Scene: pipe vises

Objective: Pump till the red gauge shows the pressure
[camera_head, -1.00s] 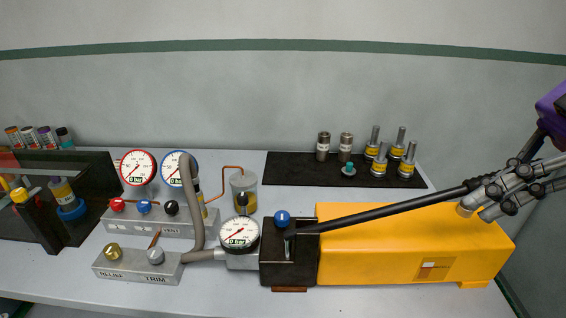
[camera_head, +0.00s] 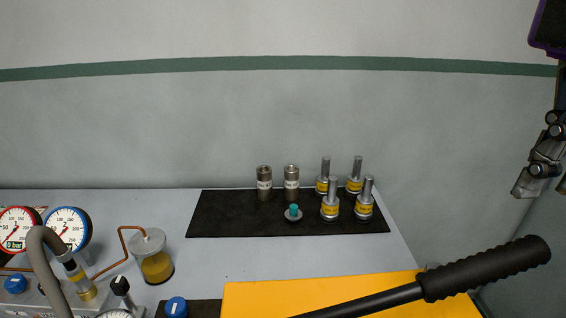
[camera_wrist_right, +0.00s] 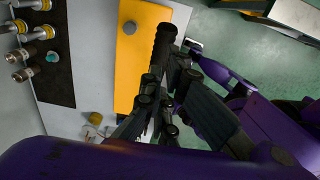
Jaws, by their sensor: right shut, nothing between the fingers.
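The red gauge (camera_head: 15,229) is at the left edge of the head view, partly cut off; its exact reading is too small to tell. The pump's long black lever handle (camera_head: 485,268) slants up to the right over the yellow pump body (camera_head: 350,293). My right gripper (camera_head: 527,185) is shut and empty, above and right of the handle's end, apart from it in the head view. In the right wrist view the gripper fingers lie beside the handle (camera_wrist_right: 163,45), overlapping it in the picture. My left gripper is not in view.
The blue gauge (camera_head: 68,229) stands beside the red one, with a grey hose (camera_head: 43,262) in front. A fluid jar (camera_head: 152,258) is further right. A black mat (camera_head: 235,215) holds several metal fittings. The air above the handle is clear.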

